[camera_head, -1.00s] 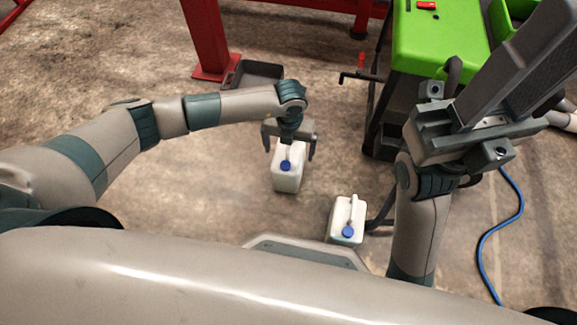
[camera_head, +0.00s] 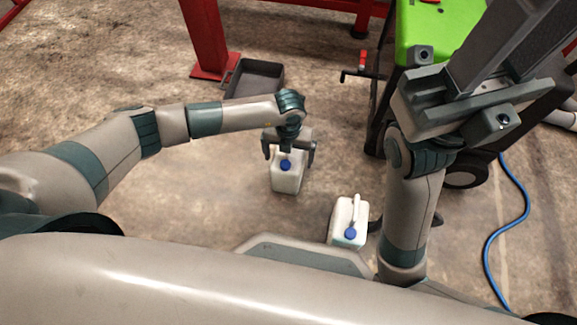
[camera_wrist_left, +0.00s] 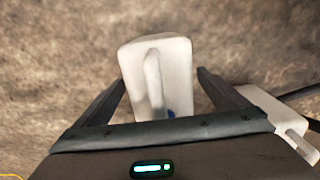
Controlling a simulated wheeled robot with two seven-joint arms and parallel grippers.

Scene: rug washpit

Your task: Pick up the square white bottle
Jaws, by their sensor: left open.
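A square white bottle (camera_head: 287,182) with a blue cap and a handle stands on the floor. My left gripper (camera_head: 290,160) is above it, open, with one finger on each side of its upper part. In the left wrist view the bottle (camera_wrist_left: 168,65) lies between the two spread fingers (camera_wrist_left: 160,80), with gaps visible on both sides. The gripper body hides part of its cap there. A second white bottle (camera_head: 345,212) with a blue cap stands to the right, nearer my base; it also shows in the left wrist view (camera_wrist_left: 265,108). My right gripper (camera_head: 490,75) is raised at upper right; its jaw state is unclear.
A green-topped cart (camera_head: 425,35) with dark sides stands at upper right. A dark tray (camera_head: 256,77) lies on the floor beside a red post (camera_head: 210,40). A blue hose (camera_head: 492,240) runs along the right. Floor left of the bottle is clear.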

